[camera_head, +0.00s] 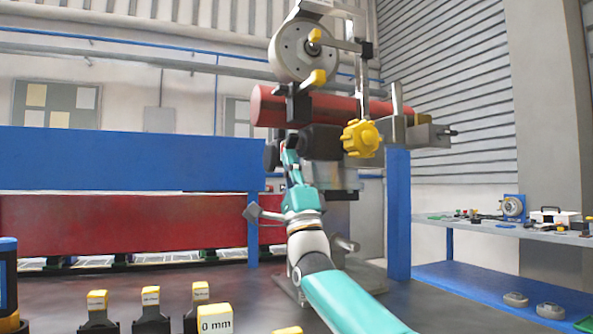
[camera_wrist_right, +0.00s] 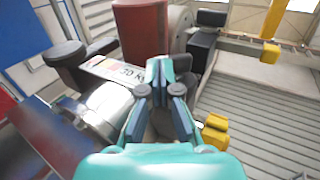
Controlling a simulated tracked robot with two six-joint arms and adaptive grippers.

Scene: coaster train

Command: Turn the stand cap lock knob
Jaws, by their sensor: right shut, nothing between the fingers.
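A yellow lobed knob (camera_head: 362,138) sits on the front of the stand, below the right part of a red cylinder (camera_head: 335,108). A dark round knob (camera_head: 271,156) sticks out at the left side of the stand head; what looks like it shows in the right wrist view (camera_wrist_right: 68,55). I cannot tell which one is the cap lock knob. My right gripper (camera_head: 289,148) is between these knobs, just right of the dark one, in front of the stand head. In the wrist view its fingertips (camera_wrist_right: 160,68) are together and empty. Yellow knob lobes (camera_wrist_right: 215,131) show right of the fingers. My left gripper is out of view.
A grey wheel (camera_head: 293,50) with yellow handles is above the cylinder. A blue post (camera_head: 398,213) stands to the right. A blue and red barrier (camera_head: 130,160) is at the left. Small yellow-topped blocks (camera_head: 150,297) stand at the front left. A shelf (camera_head: 480,275) holds parts at the right.

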